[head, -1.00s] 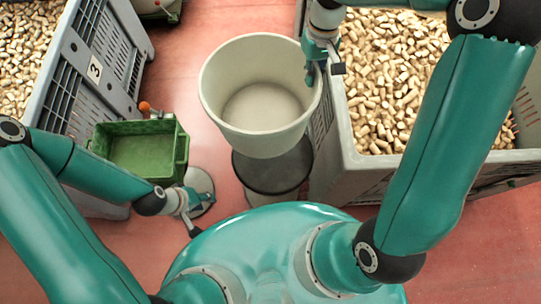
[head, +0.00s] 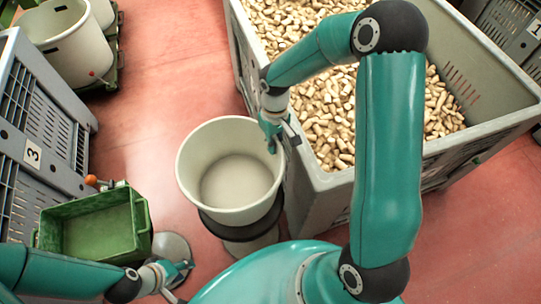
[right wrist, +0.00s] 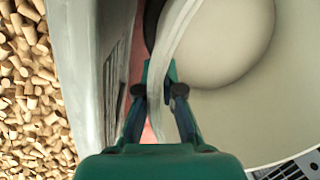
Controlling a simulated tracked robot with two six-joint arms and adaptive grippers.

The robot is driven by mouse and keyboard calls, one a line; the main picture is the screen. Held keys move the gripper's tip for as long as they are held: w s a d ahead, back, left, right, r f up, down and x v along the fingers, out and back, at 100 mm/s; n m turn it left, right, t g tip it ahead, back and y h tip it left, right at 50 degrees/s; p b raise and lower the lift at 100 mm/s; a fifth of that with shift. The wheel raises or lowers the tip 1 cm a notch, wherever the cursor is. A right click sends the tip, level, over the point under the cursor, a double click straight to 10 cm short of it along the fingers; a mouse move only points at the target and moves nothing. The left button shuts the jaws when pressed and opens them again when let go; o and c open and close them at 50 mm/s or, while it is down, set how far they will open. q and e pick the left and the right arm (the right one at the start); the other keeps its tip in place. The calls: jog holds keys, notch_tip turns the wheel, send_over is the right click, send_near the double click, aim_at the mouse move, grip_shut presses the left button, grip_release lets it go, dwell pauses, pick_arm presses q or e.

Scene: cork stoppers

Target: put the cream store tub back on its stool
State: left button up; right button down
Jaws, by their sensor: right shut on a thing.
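The cream tub (head: 190,165) is empty and about upright in the head view. It is over the dark-topped round stool (head: 240,232), whose rim shows below it; I cannot tell whether its base touches the seat. My right gripper (head: 272,128) is shut on the tub's rim on the side by the cork crate. In the right wrist view the tub's pale wall (right wrist: 225,120) runs between the fingers (right wrist: 160,92). My left gripper (head: 178,278) is open and empty at lower left, above a grey round base (head: 172,246), away from the tub.
A grey crate of corks (head: 310,190) stands close to the right of the tub. A green box (head: 130,222) with an orange knob and a crate marked 3 (head: 40,130) stand at left. Another cream tub (head: 70,60) is at upper left. Red floor is clear between.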

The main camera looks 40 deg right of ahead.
jog(key=shift+f, duration=2.85)
jog(key=shift+f, duration=0.2)
jog(key=c, duration=1.3)
grip_release()
jog(key=shift+r, duration=0.1)
jog(key=r, duration=0.4)
jog(key=w+r, duration=0.1)
jog(key=r, duration=0.3)
jog(key=d+r, duration=0.1)
jog(key=r, duration=0.3)
jog(key=shift+w, duration=0.2)
